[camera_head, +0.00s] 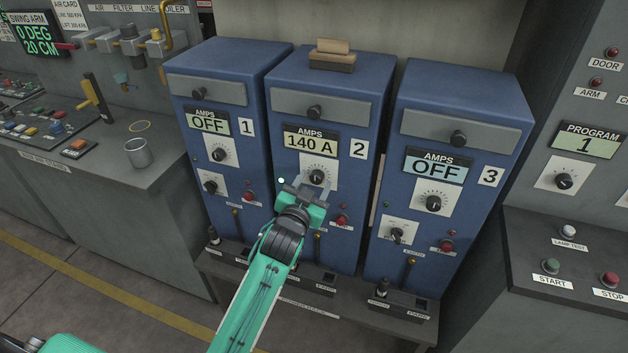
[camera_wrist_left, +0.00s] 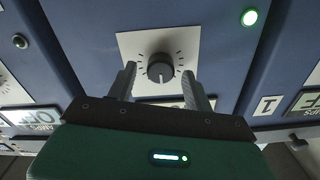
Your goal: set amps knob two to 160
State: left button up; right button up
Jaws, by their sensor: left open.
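Amps knob two (camera_head: 317,177) is a black round knob on a white dial plate on the middle blue cabinet (camera_head: 340,240). The display (camera_head: 310,143) above it reads 140 A. My left gripper (camera_head: 316,187) is just in front of the knob and hides the lower part of its plate. In the left wrist view, which is upside down, the knob (camera_wrist_left: 160,68) sits between the two open fingers of the gripper (camera_wrist_left: 160,72), with a gap on each side. Its white mark points down there. My right gripper is not in view.
Cabinet one (camera_head: 215,80) and cabinet three (camera_head: 460,100) stand on either side, both displays reading OFF. A lit green lamp (camera_head: 281,180) is left of the knob. A red button (camera_head: 341,220) sits below right. A metal cup (camera_head: 138,153) stands on the left counter.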

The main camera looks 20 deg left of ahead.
pick_arm(q)
jog(key=shift+w, duration=0.4)
jog(key=c, duration=1)
jog(key=shift+r+m+p, duration=0.1)
jog(key=shift+m+p, duration=0.6)
jog(key=shift+m, duration=0.6)
jog(key=shift+m+p, duration=0.65)
jog(key=shift+m, duration=0.15)
jog(key=shift+m+p, duration=0.4)
jog(key=shift+m, duration=0.6)
jog(key=shift+d+m, duration=0.1)
jog(key=shift+m, duration=0.8)
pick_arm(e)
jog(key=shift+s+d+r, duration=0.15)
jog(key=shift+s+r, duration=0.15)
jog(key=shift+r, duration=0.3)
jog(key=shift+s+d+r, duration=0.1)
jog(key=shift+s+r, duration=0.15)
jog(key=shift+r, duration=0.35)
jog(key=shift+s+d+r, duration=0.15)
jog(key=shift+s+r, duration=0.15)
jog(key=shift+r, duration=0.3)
pick_arm(q)
jog(key=shift+p, duration=0.3)
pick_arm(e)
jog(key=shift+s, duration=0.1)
